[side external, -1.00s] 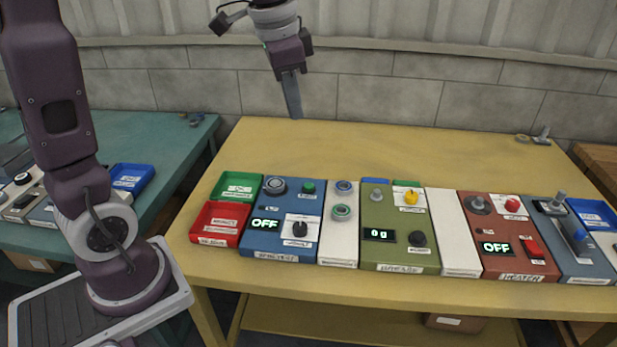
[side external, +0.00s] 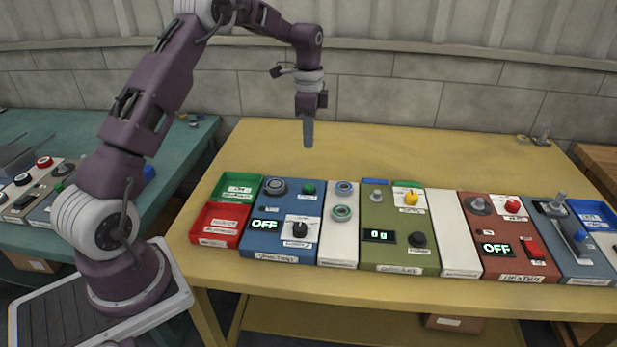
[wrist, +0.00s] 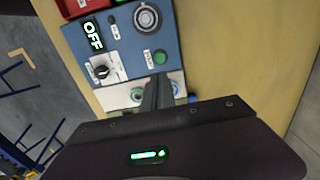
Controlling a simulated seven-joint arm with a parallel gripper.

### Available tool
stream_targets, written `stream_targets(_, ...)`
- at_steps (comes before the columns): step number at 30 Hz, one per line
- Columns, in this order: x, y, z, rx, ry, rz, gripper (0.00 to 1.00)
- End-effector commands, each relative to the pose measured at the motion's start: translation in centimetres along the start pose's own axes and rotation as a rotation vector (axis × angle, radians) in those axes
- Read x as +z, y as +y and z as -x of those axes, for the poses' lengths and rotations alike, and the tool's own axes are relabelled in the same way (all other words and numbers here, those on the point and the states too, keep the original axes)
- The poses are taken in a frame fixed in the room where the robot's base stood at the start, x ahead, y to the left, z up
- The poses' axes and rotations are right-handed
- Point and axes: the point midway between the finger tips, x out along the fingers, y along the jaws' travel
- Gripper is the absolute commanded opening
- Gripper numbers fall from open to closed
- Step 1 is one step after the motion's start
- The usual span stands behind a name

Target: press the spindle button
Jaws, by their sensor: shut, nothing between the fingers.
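The blue panel (side external: 262,247), whose front label seems to read spindle, sits near the left of the row on the yellow table. It has a green button (side external: 308,188) at its back right, a black knob (side external: 300,229), a round grey fitting (side external: 275,186) and a display (side external: 264,225) reading OFF. In the wrist view the green button (wrist: 160,57) lies just beyond my fingertips. My gripper (side external: 308,144) is shut and empty, pointing down in the air above and behind the blue panel. It touches nothing.
A white panel (side external: 340,250) with round fittings stands right of the blue panel, then an olive panel (side external: 400,255). A red tray (side external: 218,224) and a green tray (side external: 238,187) are on the left.

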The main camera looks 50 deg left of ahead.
Motion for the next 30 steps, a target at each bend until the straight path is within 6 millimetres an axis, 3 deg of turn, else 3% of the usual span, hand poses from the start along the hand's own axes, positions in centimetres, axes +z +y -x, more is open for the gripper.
stream_targets(15, 0.0, 0.1, -10.7, 0.002, -0.001, 0.0, 0.0)
stream_targets(21, 0.0, 0.0, -12.6, 0.0, -0.001, 0.001, 0.0)
stream_targets(30, 0.0, 0.0, -12.8, -0.001, 0.0, 0.001, 0.0)
